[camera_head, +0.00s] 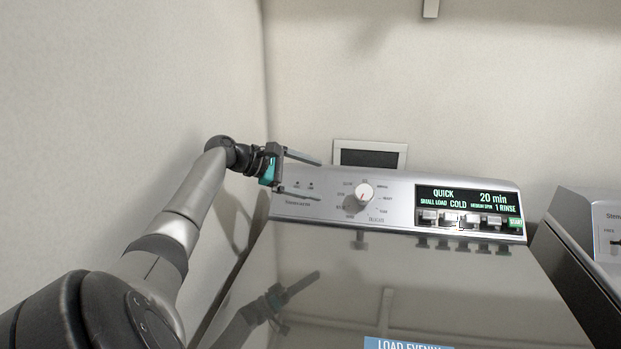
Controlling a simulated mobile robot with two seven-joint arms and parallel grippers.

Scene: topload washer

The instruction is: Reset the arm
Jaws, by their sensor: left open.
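My left arm comes in from the lower left and reaches up to the left end of the washer's control panel. My left gripper (308,178) is open and empty, its two fingers spread and pointing right in front of the panel (330,205). The dial (364,192) sits to the right of the fingertips, with a visible gap. The display (467,199) reads QUICK, 20 min, SMALL LOAD, COLD, 1 RINSE. The washer lid (450,290) is closed and reflects my arm. My right gripper does not show.
A wall stands close along the left side of my arm. A second appliance (605,230) stands at the right edge, close to the washer. A dark framed wall box (370,156) is behind the panel. The space above the lid is clear.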

